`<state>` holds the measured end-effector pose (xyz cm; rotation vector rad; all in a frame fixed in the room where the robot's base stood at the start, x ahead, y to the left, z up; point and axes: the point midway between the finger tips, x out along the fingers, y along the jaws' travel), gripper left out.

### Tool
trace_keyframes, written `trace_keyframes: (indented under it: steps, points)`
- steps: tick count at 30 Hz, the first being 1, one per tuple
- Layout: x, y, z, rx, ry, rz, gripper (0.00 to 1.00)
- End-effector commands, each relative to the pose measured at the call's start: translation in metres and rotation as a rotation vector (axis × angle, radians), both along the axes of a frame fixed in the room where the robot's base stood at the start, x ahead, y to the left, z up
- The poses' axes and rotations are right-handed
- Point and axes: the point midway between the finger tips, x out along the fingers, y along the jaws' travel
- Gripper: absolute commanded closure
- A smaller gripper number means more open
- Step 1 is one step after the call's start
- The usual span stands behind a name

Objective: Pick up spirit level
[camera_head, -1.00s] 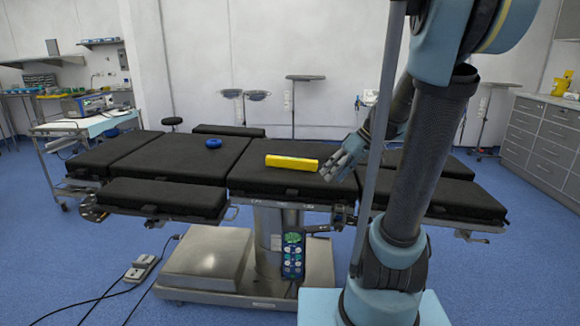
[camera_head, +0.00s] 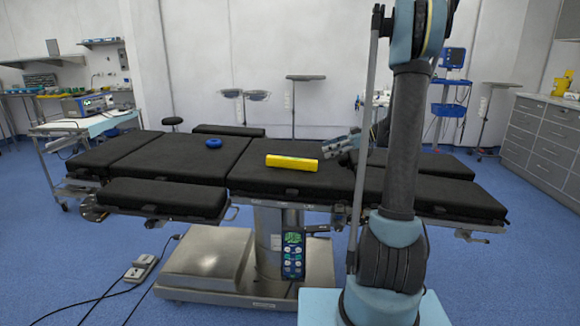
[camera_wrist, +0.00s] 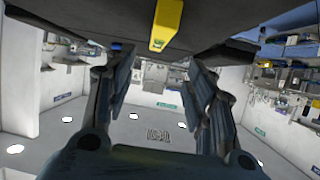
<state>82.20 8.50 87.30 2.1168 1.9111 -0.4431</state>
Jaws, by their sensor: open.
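The spirit level is a yellow bar (camera_head: 291,162) lying on the black operating table (camera_head: 200,158), near the middle of the head view. It also shows at the top of the wrist view (camera_wrist: 166,24), beyond the fingertips and apart from them. My gripper (camera_head: 338,146) is at the right of the spirit level, partly hidden behind my arm, with its fingers pointing left. In the wrist view my gripper (camera_wrist: 160,80) has its two fingers spread wide with nothing between them.
A blue ring-shaped object (camera_head: 213,143) lies on the table left of the spirit level. A trolley with equipment (camera_head: 90,125) stands at the left. Grey drawers (camera_head: 545,140) stand at the right. The tabletop around the spirit level is clear.

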Motion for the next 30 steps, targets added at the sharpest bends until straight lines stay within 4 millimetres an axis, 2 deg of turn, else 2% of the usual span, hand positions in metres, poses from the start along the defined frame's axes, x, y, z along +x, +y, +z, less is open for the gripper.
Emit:
trace_keyframes:
  steps: [5,21,30]
  points:
    - [0.004,0.014,-0.006,0.008,-0.012,0.007,0.50]
    - [0.012,0.098,-0.041,0.006,-0.009,0.007,0.50]
    - [0.013,0.114,-0.047,0.006,-0.010,0.005,0.50]
